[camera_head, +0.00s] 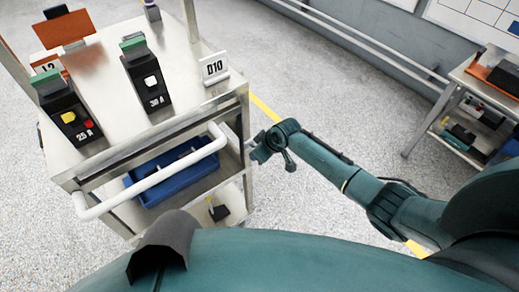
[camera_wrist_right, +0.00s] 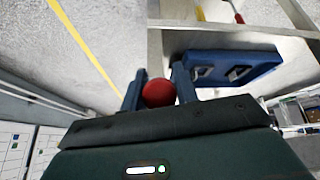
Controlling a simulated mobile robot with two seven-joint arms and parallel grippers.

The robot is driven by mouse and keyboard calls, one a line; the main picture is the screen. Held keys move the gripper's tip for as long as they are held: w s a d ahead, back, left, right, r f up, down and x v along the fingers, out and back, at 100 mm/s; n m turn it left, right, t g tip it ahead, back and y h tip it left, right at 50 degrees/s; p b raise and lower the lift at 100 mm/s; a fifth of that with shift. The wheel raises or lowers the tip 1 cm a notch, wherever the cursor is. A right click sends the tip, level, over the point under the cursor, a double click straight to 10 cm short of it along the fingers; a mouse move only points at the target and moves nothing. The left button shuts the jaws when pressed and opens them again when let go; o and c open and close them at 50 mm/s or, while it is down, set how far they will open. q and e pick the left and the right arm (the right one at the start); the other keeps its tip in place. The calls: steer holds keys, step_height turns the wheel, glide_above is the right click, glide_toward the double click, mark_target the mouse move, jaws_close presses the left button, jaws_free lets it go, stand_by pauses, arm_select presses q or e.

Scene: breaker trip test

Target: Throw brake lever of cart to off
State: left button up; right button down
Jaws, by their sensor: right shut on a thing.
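The metal cart (camera_head: 185,135) stands at the left in the head view, with a white push handle (camera_head: 155,178) along its near side. My right gripper (camera_head: 262,150) is beside the cart's right side, below the top. In the right wrist view a round red knob (camera_wrist_right: 158,93) sits between the two fingers of that gripper (camera_wrist_right: 158,88), which is shut on it. I take the knob to be the end of the brake lever. The lever's shaft is hidden, and its position cannot be told. My left gripper is not in view.
On the cart top stand a breaker marked 25 A (camera_head: 66,115), one marked 30 A (camera_head: 148,80) and a D10 sign (camera_head: 214,68). A blue bin (camera_head: 175,172) sits below. Another table (camera_head: 480,85) is at the right. Floor between them is clear.

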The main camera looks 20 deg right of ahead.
stand_by(0.4)
steer(key=c, duration=1.1)
jaws_free()
steer(key=shift+o, duration=0.2)
steer(key=shift+r, duration=0.1)
steer(key=p+v, duration=0.1)
steer(key=v, duration=1.2)
steer(key=shift+p, duration=0.35)
